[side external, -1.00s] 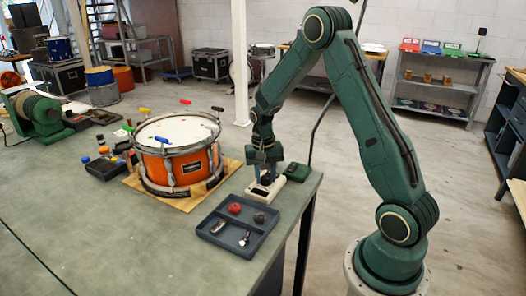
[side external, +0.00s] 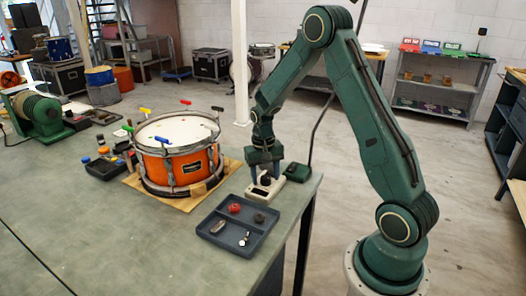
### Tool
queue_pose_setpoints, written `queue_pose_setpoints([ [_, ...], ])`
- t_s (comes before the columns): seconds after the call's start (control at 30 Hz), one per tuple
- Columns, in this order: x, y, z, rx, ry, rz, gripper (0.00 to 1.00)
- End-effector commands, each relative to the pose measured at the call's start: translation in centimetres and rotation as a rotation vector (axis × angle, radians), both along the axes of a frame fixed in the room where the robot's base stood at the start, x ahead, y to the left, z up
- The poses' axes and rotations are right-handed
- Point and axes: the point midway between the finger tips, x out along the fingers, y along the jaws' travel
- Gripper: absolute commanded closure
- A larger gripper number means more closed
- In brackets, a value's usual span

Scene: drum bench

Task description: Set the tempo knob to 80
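The tempo device is a small cream-coloured box (side external: 262,192) near the right end of the green bench. A dark knob (side external: 266,180) stands on top of it. My gripper (side external: 266,176) points straight down over the box, with its fingers on either side of the knob. From here I cannot tell whether the fingers press on the knob or stand slightly apart from it. The dial marks and the number it is set to are too small to read.
An orange snare drum (side external: 180,168) with coloured keys on its rim stands on a wooden board left of the box. A dark tray (side external: 216,240) with small parts lies in front. A dark green block (side external: 298,172) sits right of the box. The bench's left front is clear.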

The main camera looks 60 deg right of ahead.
Motion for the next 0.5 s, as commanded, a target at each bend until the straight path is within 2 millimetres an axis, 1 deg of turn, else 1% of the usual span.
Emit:
queue_pose_setpoints([
  [0.33, 0.0, 0.0, 0.1, 0.000, 0.000, 0.000, 0.47],
  [0.5, 0.1, 0.0, 1.1, -0.001, -0.002, 0.000, 0.47],
])
